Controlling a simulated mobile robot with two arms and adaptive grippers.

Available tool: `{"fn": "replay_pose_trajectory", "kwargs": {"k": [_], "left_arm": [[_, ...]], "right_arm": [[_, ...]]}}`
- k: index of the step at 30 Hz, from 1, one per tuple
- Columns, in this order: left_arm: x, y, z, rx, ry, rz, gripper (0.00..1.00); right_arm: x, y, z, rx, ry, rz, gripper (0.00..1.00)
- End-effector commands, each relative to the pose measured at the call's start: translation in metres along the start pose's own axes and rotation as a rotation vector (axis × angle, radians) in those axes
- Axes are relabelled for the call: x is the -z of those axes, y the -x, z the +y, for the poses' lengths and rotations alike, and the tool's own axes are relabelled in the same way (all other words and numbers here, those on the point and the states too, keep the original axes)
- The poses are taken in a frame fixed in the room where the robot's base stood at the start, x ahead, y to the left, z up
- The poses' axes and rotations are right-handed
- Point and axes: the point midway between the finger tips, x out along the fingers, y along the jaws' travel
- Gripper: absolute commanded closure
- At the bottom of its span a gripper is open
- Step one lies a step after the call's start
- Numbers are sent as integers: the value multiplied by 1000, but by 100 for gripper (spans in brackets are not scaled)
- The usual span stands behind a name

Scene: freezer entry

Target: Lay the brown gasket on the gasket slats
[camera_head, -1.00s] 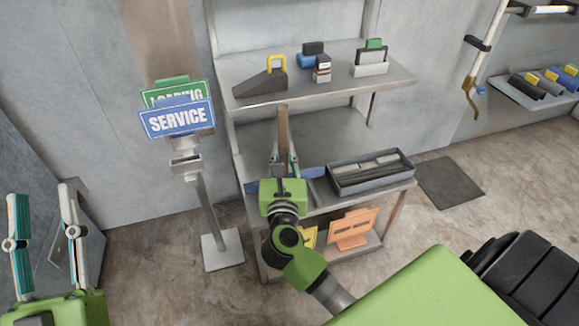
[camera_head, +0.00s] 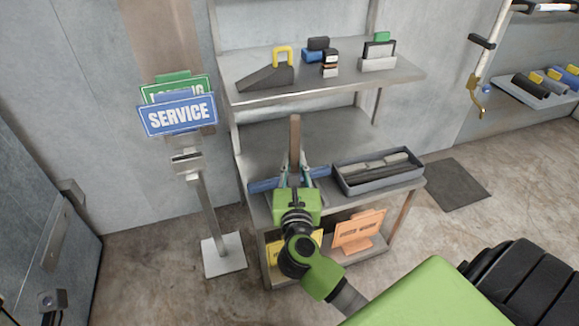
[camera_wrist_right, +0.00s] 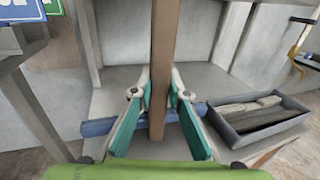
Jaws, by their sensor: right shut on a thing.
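The brown gasket (camera_head: 295,135) is a long, narrow strip standing upright between the fingers of my right gripper (camera_head: 294,172). In the right wrist view the gasket (camera_wrist_right: 163,60) runs from the top edge down between the teal finger pads of the gripper (camera_wrist_right: 159,95), which is shut on it. A blue bar (camera_head: 266,185), perhaps the gasket slats, lies on the middle shelf behind the gripper. It shows on both sides of the fingers in the right wrist view (camera_wrist_right: 98,127); its middle is hidden. I cannot tell whether the gasket touches it. My left gripper is out of view.
A grey tray (camera_head: 345,184) of dark strips stands right of the gripper. The upper shelf (camera_head: 330,83) holds a wedge, blocks and a card holder. A sign post (camera_head: 200,205) with a blue SERVICE sign stands left. Orange (camera_head: 358,230) and yellow signs sit below.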

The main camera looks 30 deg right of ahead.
Motion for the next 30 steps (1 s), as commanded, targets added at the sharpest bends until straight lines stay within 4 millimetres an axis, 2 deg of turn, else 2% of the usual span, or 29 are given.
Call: {"fn": "replay_pose_trajectory", "kwargs": {"k": [8,23,24,25,26,30], "left_arm": [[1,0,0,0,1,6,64],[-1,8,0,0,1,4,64],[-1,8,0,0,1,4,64],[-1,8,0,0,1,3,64],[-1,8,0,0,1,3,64],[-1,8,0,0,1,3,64]], "right_arm": [[-1,0,-1,0,-1,-1,100],[12,0,-1,1,0,-2,100],[12,0,-1,0,0,-1,80],[12,0,-1,0,0,-1,72],[12,0,-1,0,0,-1,68],[12,0,-1,0,0,-1,68]]}}
